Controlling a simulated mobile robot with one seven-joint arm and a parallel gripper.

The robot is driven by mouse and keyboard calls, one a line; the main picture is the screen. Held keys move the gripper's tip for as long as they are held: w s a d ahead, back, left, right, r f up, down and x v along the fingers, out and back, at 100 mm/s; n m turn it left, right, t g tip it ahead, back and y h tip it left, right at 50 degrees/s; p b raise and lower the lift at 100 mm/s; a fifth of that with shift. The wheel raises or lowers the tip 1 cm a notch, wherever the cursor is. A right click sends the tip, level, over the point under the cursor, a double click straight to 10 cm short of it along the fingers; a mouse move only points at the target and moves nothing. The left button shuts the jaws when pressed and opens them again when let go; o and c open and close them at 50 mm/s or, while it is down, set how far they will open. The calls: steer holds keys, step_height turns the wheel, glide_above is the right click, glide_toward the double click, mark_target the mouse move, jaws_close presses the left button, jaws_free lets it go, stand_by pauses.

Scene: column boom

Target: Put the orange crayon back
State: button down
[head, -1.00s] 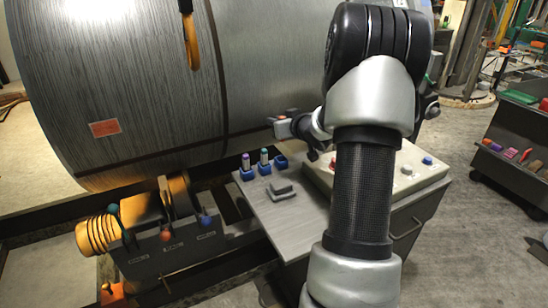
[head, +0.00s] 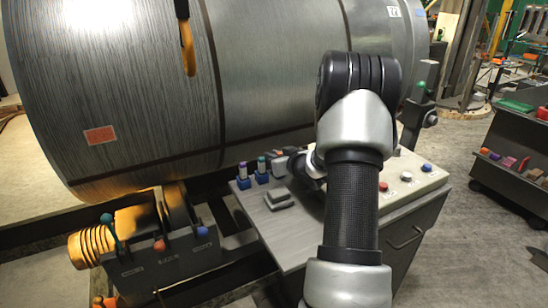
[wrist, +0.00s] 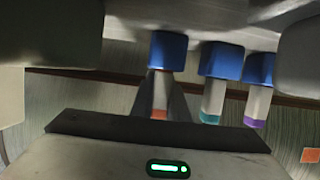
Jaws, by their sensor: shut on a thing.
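My gripper (head: 287,159) is over the rightmost of the blue holders on the grey console top. In the wrist view, its narrow fingers (wrist: 160,100) are shut on the orange crayon (wrist: 159,97), which has a pale barrel and an orange end. The crayon lines up with a blue holder (wrist: 168,50) and its far end meets or enters it; how deep it sits I cannot tell. The teal-ended crayon (wrist: 212,98) and the purple-ended crayon (wrist: 257,104) stand in the two neighbouring blue holders.
A small grey block (head: 279,198) lies on the console top (head: 290,233) in front of the holders. A pale button panel (head: 420,174) is to the right. A large grey drum (head: 130,90) rises close behind. A lever box (head: 165,262) stands at left.

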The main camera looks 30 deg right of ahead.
steer(key=c, duration=1.7)
jaws_free()
steer(key=shift+f, duration=0.1)
steer(key=shift+r, duration=0.2)
steer(key=p+v, duration=0.1)
steer(key=v, duration=1.1)
steer(key=shift+f+p, duration=0.15)
steer(key=shift+p, duration=0.15)
